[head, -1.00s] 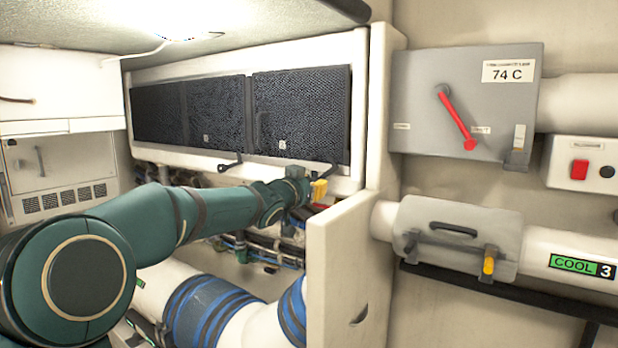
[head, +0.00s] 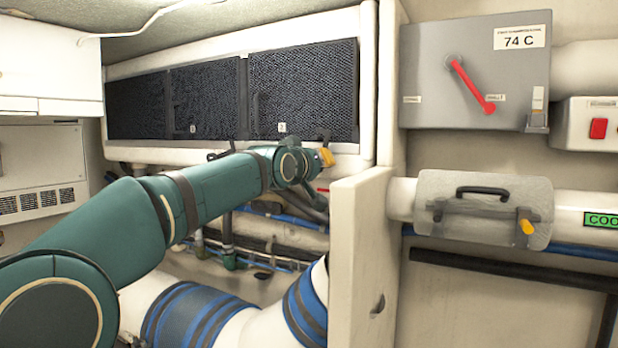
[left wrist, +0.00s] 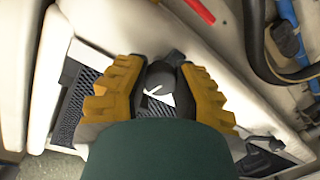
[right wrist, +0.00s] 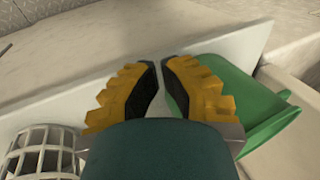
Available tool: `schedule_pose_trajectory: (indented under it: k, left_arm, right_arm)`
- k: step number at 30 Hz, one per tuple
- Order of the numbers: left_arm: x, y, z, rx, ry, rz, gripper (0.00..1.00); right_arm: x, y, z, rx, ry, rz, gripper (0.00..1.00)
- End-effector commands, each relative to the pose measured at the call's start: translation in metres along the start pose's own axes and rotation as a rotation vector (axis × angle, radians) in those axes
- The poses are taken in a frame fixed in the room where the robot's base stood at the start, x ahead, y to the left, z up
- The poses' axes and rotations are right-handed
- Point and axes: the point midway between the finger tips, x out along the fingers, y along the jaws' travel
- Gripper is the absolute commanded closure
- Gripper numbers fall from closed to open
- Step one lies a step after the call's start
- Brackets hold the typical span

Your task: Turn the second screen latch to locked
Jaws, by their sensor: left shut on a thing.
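The second screen (head: 300,85), a dark mesh panel labelled 2, is set in a white frame. Its dark latch (head: 322,136) is at the panel's lower right edge. My left gripper (head: 325,156) is at this latch, with a yellow finger showing just below it. In the left wrist view, my left gripper (left wrist: 162,75) is shut on the latch's dark rounded handle (left wrist: 162,72); a white mark shows just below the handle. The latch's exact angle is hard to tell. My right gripper (right wrist: 159,66) appears only in the right wrist view, its fingertips close together with nothing seen between them.
The first screen (head: 205,100) is at the left, with its own latch (head: 222,153) below. A white partition (head: 355,255) stands right of my left gripper. Pipes and hoses run below. A green container (right wrist: 245,105) and white basket (right wrist: 42,150) are near my right gripper.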

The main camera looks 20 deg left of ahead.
Motion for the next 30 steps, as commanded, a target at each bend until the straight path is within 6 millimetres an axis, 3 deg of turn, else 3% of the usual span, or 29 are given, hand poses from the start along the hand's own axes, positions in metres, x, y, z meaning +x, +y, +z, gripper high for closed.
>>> schedule_pose_trajectory:
  k: [12,30]
  left_arm:
    - [-0.0001,0.0014,-0.0025,-0.248,-0.017,0.011,1.00]
    - [0.0001,0.0016,-0.0018,-0.309,-0.022,0.014,1.00]
  right_arm:
    - [-0.0024,-0.0009,-0.0008,0.000,0.002,0.000,1.00]
    - [-0.0030,-0.0011,-0.0004,0.001,0.000,0.000,1.00]
